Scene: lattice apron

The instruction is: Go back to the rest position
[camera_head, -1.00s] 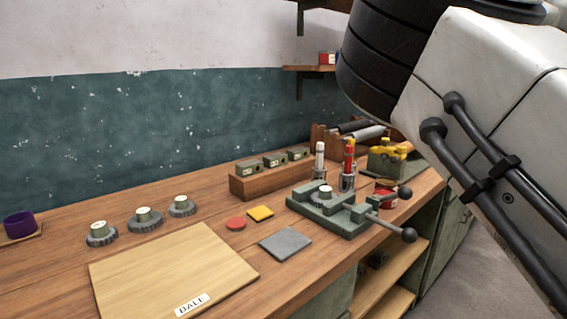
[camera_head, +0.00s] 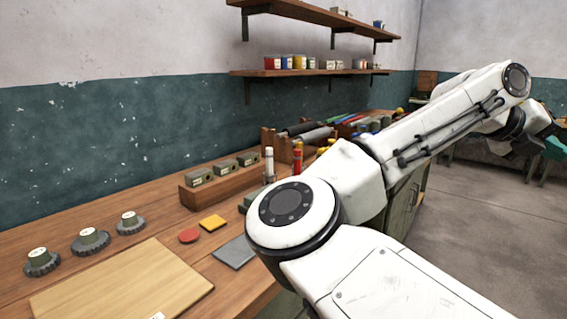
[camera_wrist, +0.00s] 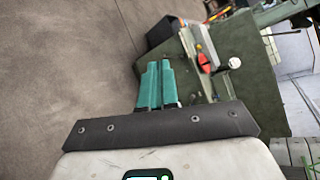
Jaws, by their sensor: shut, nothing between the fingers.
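My gripper shows in the wrist view (camera_wrist: 155,85) with its two teal fingers side by side and closed, nothing between them. In the head view my white arm stretches from the lower middle to the upper right, over the floor beside the bench. The gripper end (camera_head: 555,143) shows only in part at the right edge, as a bit of teal, well away from the bench items.
The wooden workbench (camera_head: 60,270) runs along the left wall. It carries a light board (camera_head: 120,290), several geared knobs (camera_head: 89,240), a red disc (camera_head: 188,236), a yellow square (camera_head: 212,222) and a grey plate (camera_head: 235,252). My arm hides most of the vise. Open floor (camera_head: 480,220) lies right.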

